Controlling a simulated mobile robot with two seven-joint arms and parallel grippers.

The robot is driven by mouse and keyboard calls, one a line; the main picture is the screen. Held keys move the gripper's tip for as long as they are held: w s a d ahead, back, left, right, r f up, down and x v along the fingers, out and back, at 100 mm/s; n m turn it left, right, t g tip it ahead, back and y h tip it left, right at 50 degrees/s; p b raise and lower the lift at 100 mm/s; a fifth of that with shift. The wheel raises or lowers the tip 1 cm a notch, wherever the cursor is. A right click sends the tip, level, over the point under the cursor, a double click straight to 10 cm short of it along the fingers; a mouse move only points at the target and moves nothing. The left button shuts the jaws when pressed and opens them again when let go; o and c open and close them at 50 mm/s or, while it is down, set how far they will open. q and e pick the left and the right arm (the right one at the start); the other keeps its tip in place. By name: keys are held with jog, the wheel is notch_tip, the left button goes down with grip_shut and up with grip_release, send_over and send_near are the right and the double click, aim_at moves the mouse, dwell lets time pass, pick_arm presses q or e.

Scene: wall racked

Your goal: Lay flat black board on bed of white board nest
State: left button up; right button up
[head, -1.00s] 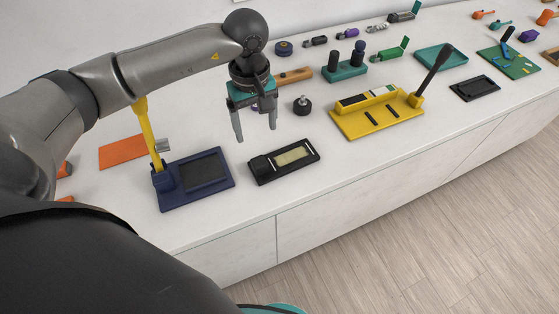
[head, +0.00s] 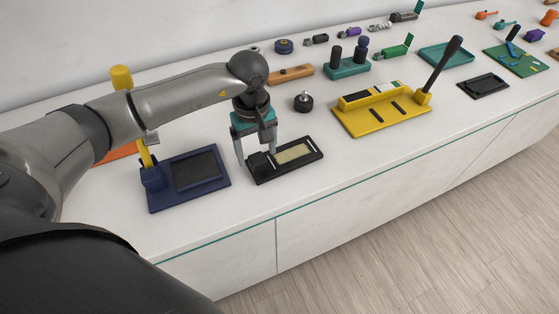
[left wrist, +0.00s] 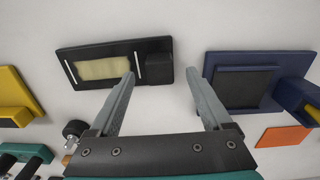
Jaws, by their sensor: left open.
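A flat black board (head: 313,154) with a cream patch, two pale strips and a raised black block at its left end lies on the counter. It also shows in the left wrist view (left wrist: 90,83). My left gripper (head: 256,157) is open and empty at the block end of this board. In the left wrist view its fingertips (left wrist: 161,75) point to either side of the block; I cannot tell whether they touch it. I see no nest that is plainly white. My right gripper is not in view.
A navy fixture (head: 215,195) with a dark panel and yellow handle stands close left of the black board. A yellow fixture (head: 390,122) with an upright black lever stands to the right. A black knob (head: 303,103) stands behind. The counter's front strip is clear.

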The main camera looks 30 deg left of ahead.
aim_at(257, 158)
pick_arm(q)
notch_tip(257, 158, down, 4)
jog(key=shift+a+r+b, duration=0.1)
jog(key=shift+b, duration=0.9)
grip_shut()
jog(key=shift+w, duration=0.1)
